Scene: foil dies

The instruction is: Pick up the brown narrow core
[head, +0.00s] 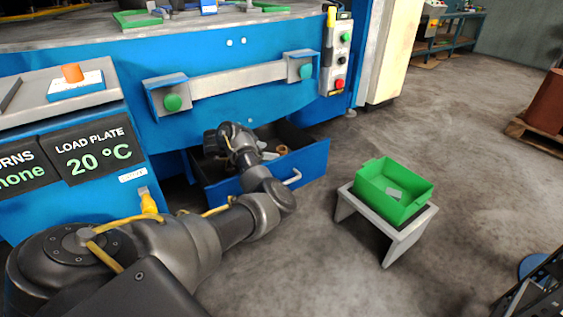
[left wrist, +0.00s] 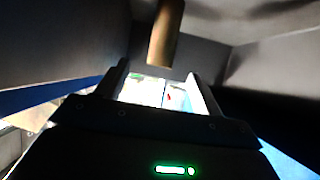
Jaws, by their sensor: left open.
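A brown narrow core (left wrist: 165,35), a slim cylinder, shows in the left wrist view at the top middle, just beyond my left gripper (left wrist: 158,72). Its near end lies in line with the gap between the two fingers, which are apart with nothing held. My right gripper is not in view.
The drawer's grey walls (left wrist: 60,45) stand close around my left gripper. A green bin (head: 405,208) with a pale piece inside stands on a small grey stand (head: 383,239) to the right. The blue press (head: 235,110) overhangs the drawer's back. Open floor lies to the right.

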